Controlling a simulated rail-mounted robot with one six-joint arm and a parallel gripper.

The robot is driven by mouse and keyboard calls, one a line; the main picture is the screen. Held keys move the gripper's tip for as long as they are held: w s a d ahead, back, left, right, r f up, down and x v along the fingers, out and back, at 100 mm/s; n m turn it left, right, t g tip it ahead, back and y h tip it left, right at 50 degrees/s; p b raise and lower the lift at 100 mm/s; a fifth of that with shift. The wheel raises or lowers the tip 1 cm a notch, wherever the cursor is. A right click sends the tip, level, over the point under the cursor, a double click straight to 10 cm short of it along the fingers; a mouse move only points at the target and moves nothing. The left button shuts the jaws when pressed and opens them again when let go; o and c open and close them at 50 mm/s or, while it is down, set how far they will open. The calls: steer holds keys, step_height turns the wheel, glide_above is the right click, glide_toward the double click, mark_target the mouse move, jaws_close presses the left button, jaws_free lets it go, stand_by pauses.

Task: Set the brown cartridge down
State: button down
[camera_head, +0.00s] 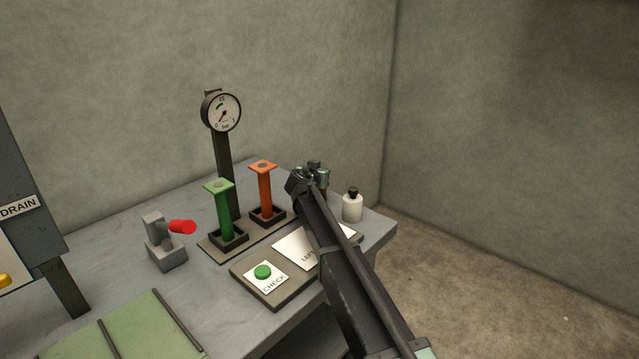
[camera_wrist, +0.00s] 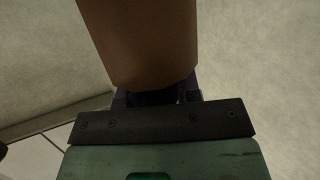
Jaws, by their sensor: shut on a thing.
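The brown cartridge (camera_wrist: 140,45) fills the top middle of the wrist view, with its lower end at the fingers. My gripper (camera_wrist: 158,97) is shut on it; the dark fingers are mostly hidden behind the cartridge and the dark plate. In the head view my gripper (camera_head: 318,172) is at the far end of my dark arm, over the back right of the table, left of the white bottle. My arm hides most of the cartridge there, and I cannot tell whether it touches anything below.
A green spool (camera_head: 224,212) and an orange spool (camera_head: 264,192) stand in square sockets beside a gauge (camera_head: 221,112). A red-handled block (camera_head: 166,250), a green CHECK button (camera_head: 263,271) and a white bottle (camera_head: 352,207) are nearby. Grey table (camera_head: 120,265) shows bare at left.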

steer(key=shift+f, duration=0.1)
steer(key=c, duration=0.8)
jaws_free()
steer(key=shift+r, duration=0.35)
steer(key=p+v, duration=0.3)
steer(key=v, duration=0.9)
steer(key=shift+f+p, duration=0.1)
steer(key=shift+p, duration=0.25)
